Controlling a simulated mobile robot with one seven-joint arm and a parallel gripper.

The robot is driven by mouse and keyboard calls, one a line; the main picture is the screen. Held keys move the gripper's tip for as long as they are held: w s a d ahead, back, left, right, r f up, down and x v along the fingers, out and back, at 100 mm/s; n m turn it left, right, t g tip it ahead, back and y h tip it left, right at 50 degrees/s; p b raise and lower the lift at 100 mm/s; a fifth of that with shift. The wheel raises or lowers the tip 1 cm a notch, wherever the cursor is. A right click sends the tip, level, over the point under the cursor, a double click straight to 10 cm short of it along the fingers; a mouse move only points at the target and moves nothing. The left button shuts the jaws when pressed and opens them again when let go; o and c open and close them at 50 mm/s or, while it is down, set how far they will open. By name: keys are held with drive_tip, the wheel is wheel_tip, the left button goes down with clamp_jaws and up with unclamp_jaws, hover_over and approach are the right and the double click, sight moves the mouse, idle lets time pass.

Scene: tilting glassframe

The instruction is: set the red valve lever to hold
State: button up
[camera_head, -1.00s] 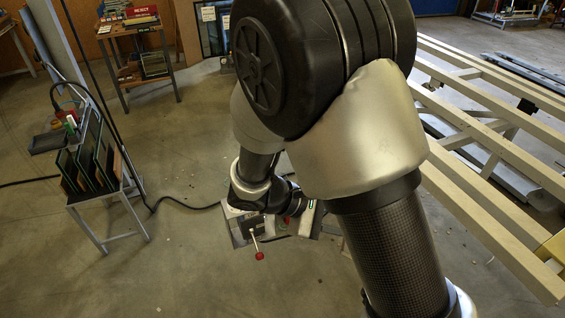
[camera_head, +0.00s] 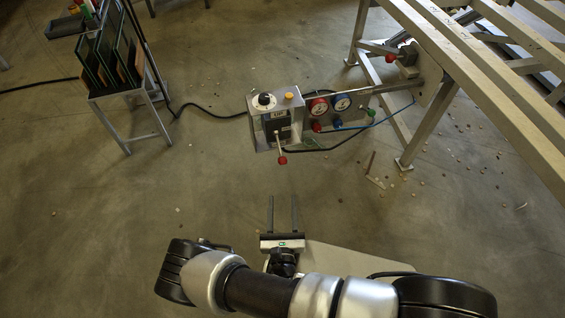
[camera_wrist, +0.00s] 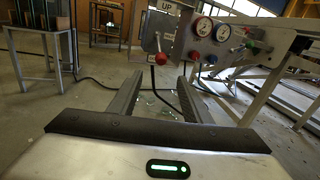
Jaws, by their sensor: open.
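The red valve lever (camera_head: 282,160) is a pale rod with a red ball knob on the front of a grey control box (camera_head: 258,136). The rod points down toward me, below a plate that reads UP. In the wrist view the red knob (camera_wrist: 161,58) appears centred, just above the gap between the fingertips. My gripper (camera_head: 283,197) is open and empty, its two long parallel fingers pointing at the lever. In the head view the fingertips are short of the knob, with floor visible between them.
A panel with a red gauge (camera_head: 318,107) and a blue gauge (camera_head: 341,102) adjoins the box on the right. A black dial and a yellow button (camera_head: 289,96) top the box. Hoses hang below. A wooden-slatted frame (camera_head: 480,70) stands right, a glass rack (camera_head: 110,60) left.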

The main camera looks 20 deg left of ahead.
sight(282, 164)
drive_tip(key=b+x, duration=0.3)
drive_tip(key=x, duration=1.3)
drive_tip(key=shift+w, duration=0.4)
clamp_jaws()
